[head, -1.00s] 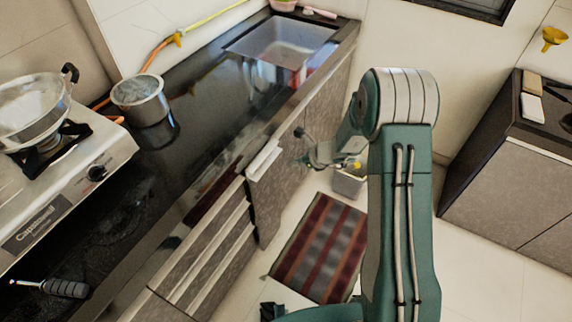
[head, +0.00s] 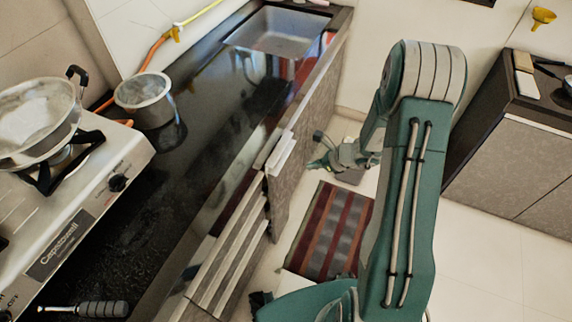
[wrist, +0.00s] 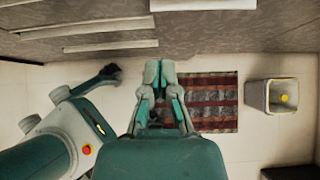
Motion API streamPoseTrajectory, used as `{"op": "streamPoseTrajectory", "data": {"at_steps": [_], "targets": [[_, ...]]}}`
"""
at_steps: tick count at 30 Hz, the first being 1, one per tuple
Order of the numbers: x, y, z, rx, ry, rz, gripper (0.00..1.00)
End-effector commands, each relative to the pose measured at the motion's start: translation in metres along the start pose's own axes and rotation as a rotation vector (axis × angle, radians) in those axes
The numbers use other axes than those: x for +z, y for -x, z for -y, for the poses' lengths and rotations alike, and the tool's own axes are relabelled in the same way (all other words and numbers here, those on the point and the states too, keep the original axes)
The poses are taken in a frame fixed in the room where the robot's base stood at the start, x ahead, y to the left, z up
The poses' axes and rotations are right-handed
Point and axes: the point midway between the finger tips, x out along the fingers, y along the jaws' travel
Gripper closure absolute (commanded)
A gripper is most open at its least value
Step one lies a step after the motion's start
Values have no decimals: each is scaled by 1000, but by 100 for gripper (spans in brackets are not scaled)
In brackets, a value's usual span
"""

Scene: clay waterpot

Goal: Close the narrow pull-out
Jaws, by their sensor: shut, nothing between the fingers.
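The narrow pull-out (head: 287,190) is a tall brown-grey front with a pale handle (head: 281,152) at its top, under the black counter. It stands nearly in line with the drawers to its left; I cannot tell if it is fully flush. A pale handle strip (wrist: 205,5) also shows at the top edge of the wrist view. My gripper (head: 320,150) is in front of the cabinets, to the right of the pull-out and apart from it in the head view. In the wrist view my gripper (wrist: 160,72) has its fingertips together, empty, pointing toward the cabinet fronts.
A striped mat (head: 328,232) lies on the floor below my arm. A grey bin (wrist: 271,95) stands right of it. Drawers with pale handles (head: 235,250) adjoin the pull-out. Another cabinet (head: 510,150) stands at right, with open floor between.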

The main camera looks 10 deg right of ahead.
Motion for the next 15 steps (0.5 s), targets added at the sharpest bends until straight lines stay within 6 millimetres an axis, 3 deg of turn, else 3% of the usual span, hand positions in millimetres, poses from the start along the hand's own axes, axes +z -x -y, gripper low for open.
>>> {"op": "streamPoseTrajectory", "data": {"at_steps": [15], "targets": [[8,-100,-7,-1,7,-10,100]]}}
